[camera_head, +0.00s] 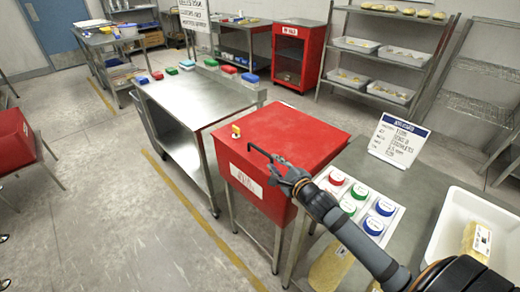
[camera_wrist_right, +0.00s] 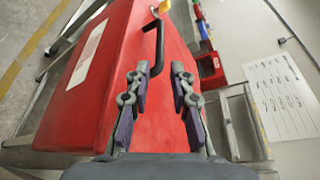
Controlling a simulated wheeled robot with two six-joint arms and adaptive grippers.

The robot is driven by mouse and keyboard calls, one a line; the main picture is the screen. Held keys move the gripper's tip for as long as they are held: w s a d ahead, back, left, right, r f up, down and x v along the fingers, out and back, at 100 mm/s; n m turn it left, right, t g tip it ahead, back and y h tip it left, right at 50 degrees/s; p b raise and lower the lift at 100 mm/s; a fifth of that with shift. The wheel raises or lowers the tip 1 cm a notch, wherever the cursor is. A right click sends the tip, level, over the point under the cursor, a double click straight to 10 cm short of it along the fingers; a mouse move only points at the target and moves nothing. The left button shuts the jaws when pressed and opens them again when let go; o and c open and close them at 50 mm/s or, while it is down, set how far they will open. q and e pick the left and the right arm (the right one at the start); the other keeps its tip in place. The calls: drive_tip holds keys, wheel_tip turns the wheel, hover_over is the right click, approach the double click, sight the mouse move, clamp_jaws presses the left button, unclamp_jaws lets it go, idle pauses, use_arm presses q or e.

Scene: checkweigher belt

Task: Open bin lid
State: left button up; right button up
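The red bin (camera_head: 262,195) has a closed red lid (camera_head: 285,130) and a white label on its front. A black bar handle (camera_head: 261,152) sits at the lid's front edge; it also shows in the right wrist view (camera_wrist_right: 159,40). My right gripper (camera_head: 284,172) is at the near end of the handle. In the wrist view its two fingers (camera_wrist_right: 160,75) are apart, with the handle just ahead of and partly between the fingertips. I cannot tell whether they touch it. My left gripper is not in view.
A small yellow object (camera_head: 236,131) sits on the lid's left corner. A steel table (camera_head: 198,98) stands to the left. To the right, a bench holds colored round pads (camera_head: 349,206), a sign (camera_head: 398,140) and a white tray (camera_head: 450,225).

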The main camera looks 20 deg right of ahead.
sight(265, 155)
drive_tip(key=b+x, duration=0.1)
drive_tip(key=x, duration=0.2)
drive_tip(key=shift+x, duration=1.15)
drive_tip(key=x, duration=0.4)
drive_tip(key=shift+w+f+b, duration=0.1)
drive_tip(key=shift+w+b, duration=0.1)
drive_tip(key=shift+b, duration=0.15)
drive_tip(key=shift+w, duration=0.15)
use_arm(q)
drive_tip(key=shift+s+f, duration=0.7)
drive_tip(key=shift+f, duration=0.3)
use_arm(e)
clamp_jaws()
